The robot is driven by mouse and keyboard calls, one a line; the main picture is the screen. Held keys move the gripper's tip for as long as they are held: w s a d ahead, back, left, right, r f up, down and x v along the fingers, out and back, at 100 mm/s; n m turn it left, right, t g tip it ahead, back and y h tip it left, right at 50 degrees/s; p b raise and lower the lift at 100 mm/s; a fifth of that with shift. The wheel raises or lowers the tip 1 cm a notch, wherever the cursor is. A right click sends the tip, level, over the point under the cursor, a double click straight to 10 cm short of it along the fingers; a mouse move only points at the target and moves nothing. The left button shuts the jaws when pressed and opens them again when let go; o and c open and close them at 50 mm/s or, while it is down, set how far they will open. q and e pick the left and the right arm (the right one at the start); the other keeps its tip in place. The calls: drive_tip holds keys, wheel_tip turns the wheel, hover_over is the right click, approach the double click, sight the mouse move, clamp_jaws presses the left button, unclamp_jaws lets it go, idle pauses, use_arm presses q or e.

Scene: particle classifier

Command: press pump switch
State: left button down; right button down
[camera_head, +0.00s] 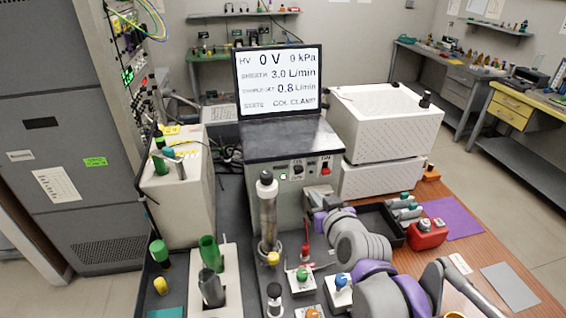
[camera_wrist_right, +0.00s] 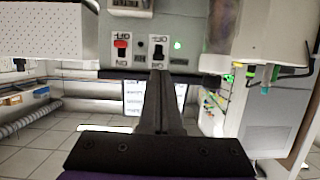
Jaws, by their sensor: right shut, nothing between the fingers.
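The control panel (camera_head: 262,176) on the front of the grey unit under the screen bears two switches, one black on a white plate (camera_head: 298,170) and one red (camera_head: 325,168). I cannot read which is labelled pump. The wrist view, upside down, shows the red switch (camera_wrist_right: 122,44), the black switch (camera_wrist_right: 158,50) and a lit green lamp (camera_wrist_right: 177,45). My right gripper (camera_wrist_right: 158,74) is shut and empty, its tips pointing at the panel in line with the black switch; contact cannot be told. My left gripper is not in view.
The screen (camera_head: 280,80) stands on the unit. A tall metal cylinder (camera_head: 268,215) stands left of my right arm. A white box (camera_head: 385,120) is at the right, and a red container (camera_head: 427,234) sits on the wooden table (camera_head: 500,250). Green-knobbed pieces stand in front.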

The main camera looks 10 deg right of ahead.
sight(298, 162)
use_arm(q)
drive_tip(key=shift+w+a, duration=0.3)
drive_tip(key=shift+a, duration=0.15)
use_arm(e)
drive_tip(key=w+r, duration=0.1)
drive_tip(key=w+r+t, duration=0.1)
drive_tip(key=w, duration=0.1)
drive_tip(key=shift+a, duration=0.1)
drive_tip(key=shift+s, duration=0.1)
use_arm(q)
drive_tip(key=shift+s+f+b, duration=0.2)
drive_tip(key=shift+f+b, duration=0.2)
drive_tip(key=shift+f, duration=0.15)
use_arm(e)
drive_tip(key=x, duration=1)
drive_tip(key=shift+f, duration=0.1)
